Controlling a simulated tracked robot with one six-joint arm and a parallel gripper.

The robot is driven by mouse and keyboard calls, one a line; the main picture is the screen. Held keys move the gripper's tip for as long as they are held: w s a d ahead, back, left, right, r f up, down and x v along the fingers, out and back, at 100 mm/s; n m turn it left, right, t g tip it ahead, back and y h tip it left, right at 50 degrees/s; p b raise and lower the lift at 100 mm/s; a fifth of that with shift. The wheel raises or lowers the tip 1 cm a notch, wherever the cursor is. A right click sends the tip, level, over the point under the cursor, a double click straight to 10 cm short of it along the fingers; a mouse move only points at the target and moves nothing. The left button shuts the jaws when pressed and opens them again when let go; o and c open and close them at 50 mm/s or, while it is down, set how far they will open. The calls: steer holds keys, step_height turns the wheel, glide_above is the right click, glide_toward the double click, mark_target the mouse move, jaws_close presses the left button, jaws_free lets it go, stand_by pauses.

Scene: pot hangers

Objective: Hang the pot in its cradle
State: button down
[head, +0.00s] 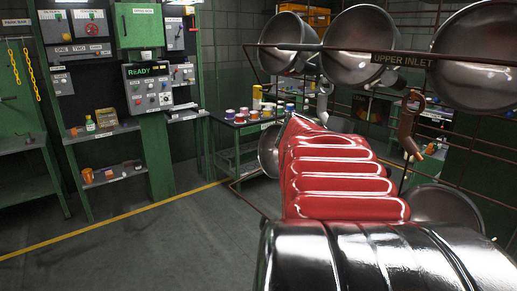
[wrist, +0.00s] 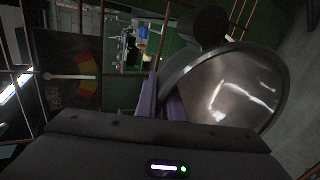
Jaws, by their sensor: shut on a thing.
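In the wrist view my gripper (wrist: 162,98) has its two purple fingers closed at the left rim of a round metal pot (wrist: 235,88). The pot is tilted, with its shiny round face towards the camera and a dark cylinder (wrist: 200,28) at its upper edge. The exact grip point is hidden between the fingers. In the head view my red arm hides the gripper. Metal pots show beside the arm at left (head: 268,152) and right (head: 446,208); I cannot tell which is held. A brown curved bracket (head: 408,122) hangs from the rack; I cannot identify the cradle.
Several large pots (head: 360,45) hang along the thin-barred rack (head: 340,50), labelled UPPER INLET (head: 402,59). A dial reading LEAN (wrist: 70,76) is at left in the wrist view. A green table (head: 236,122) stands behind; the floor (head: 130,235) at left is clear.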

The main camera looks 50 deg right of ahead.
steer(key=c, duration=1.8)
jaws_free()
steer(key=shift+f, duration=0.1)
steer(key=v, duration=1.3)
steer(key=shift+a, duration=0.4)
steer(key=shift+w, duration=0.15)
steer(key=shift+a, duration=0.55)
